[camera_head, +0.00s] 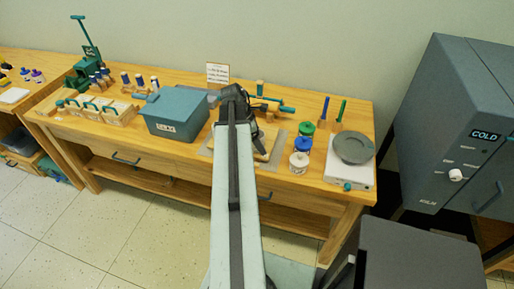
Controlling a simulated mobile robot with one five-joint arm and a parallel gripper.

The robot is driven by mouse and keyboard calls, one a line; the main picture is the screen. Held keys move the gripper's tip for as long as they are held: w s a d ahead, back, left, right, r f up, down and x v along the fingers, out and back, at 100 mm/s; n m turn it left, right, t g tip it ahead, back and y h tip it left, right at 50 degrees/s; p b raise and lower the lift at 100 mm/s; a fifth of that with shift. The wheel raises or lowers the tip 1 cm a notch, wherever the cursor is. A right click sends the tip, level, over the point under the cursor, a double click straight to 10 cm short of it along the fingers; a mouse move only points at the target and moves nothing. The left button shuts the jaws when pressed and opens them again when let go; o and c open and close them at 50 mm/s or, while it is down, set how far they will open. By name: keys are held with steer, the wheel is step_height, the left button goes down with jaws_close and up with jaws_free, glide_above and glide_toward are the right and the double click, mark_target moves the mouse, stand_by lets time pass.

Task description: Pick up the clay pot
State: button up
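My arm reaches from the bottom of the view over the wooden workbench (140,128). My dark gripper (236,97) is at its far end, above the middle of the bench. The fingers are too small and too covered by the arm to show whether they are open or shut. I cannot make out a clay pot for certain. Part of a tan thing (267,143) shows just right of my arm, on or beside a board; the rest is hidden behind the arm. I cannot tell what it is.
A teal lidded box (174,112) stands left of my arm. Small jars with green (306,128) and blue (303,143) lids stand right of it, near a white device with a grey disc (354,147). A dark grey kiln-like cabinet (455,120) is at the right.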

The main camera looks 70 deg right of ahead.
steer(key=shift+r, duration=0.1)
steer(key=shift+c, duration=0.7)
steer(key=c, duration=1.4)
steer(key=shift+r, duration=0.15)
step_height(320, 180, up, 10)
steer(key=p, duration=1)
